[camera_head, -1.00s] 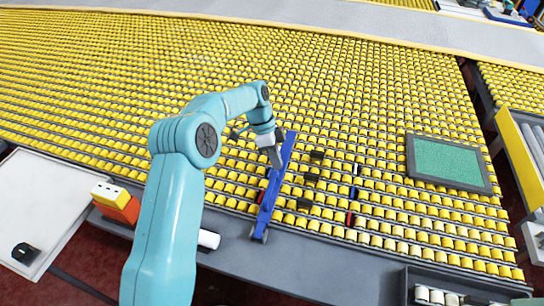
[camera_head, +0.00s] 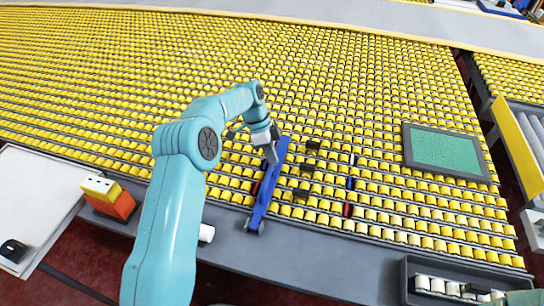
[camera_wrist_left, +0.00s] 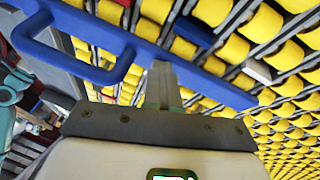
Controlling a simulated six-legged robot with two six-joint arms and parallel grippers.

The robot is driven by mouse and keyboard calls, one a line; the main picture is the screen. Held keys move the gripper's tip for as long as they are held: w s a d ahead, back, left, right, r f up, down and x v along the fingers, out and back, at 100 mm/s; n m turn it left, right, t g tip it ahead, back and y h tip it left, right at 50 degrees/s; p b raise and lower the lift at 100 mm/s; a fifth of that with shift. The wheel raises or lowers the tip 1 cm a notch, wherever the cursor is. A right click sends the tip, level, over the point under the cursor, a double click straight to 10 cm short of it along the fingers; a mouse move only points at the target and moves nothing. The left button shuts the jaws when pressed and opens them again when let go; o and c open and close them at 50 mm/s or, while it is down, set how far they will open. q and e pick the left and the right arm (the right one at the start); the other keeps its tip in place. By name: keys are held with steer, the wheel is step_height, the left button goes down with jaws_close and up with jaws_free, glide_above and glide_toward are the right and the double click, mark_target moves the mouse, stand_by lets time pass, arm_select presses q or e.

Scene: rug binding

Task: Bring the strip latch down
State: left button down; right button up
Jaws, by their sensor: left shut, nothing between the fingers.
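A long blue bar (camera_head: 268,185), which I take to be the strip latch, lies slanted across the front rows of yellow rollers, its near end over the grey front edge. In the left wrist view the blue bar (camera_wrist_left: 215,82) crosses the picture, with a blue loop handle (camera_wrist_left: 75,65) on its left part. My left gripper (camera_head: 273,158) is at the upper part of the bar, its shut, empty fingers (camera_wrist_left: 162,85) pointing at it. They overlap the bar in the picture; I cannot tell whether they touch it.
A green panel in a dark frame (camera_head: 447,152) lies on the rollers at right. An orange and yellow block (camera_head: 110,197) and a white roll (camera_head: 207,233) sit near the front edge. A dark tray of white rollers (camera_head: 407,278) is at lower right. The front ledge (camera_head: 310,262) is mostly clear.

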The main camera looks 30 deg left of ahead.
arm_select(q)
steer(key=shift+s+f, duration=0.2)
steer(key=shift+f, duration=0.4)
steer(key=p+v, duration=0.7)
steer(key=v, duration=1)
steer(key=shift+w+d+r+p, duration=0.15)
steer(key=shift+r+p, duration=0.15)
steer(key=shift+p, duration=0.05)
